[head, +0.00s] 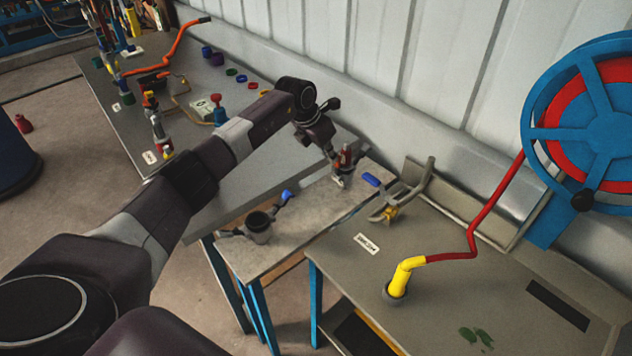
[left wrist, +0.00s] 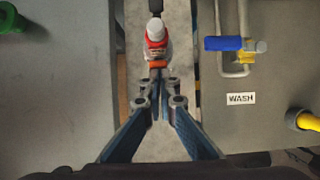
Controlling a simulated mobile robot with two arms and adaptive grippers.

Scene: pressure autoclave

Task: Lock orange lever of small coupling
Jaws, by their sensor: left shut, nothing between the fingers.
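The small coupling (head: 343,167) stands upright on the narrow middle table, grey-white with a red upper part. It also shows in the left wrist view (left wrist: 157,38), with an orange lever (left wrist: 158,63) on its near side. My left gripper (left wrist: 158,76) is shut and empty, its fingertips right at the orange lever. Whether they touch it I cannot tell. In the head view my left gripper (head: 331,150) hangs beside the top of the coupling and partly covers it; the lever is hard to make out there. My right gripper is not in view.
A dark cup-shaped fitting (head: 258,228) with a blue-tipped handle stands nearer on the same table. A blue-handled bent pipe valve (head: 385,209) is close on the right. A yellow nozzle (head: 400,277) on a red hose and a blue reel (head: 588,130) lie further right.

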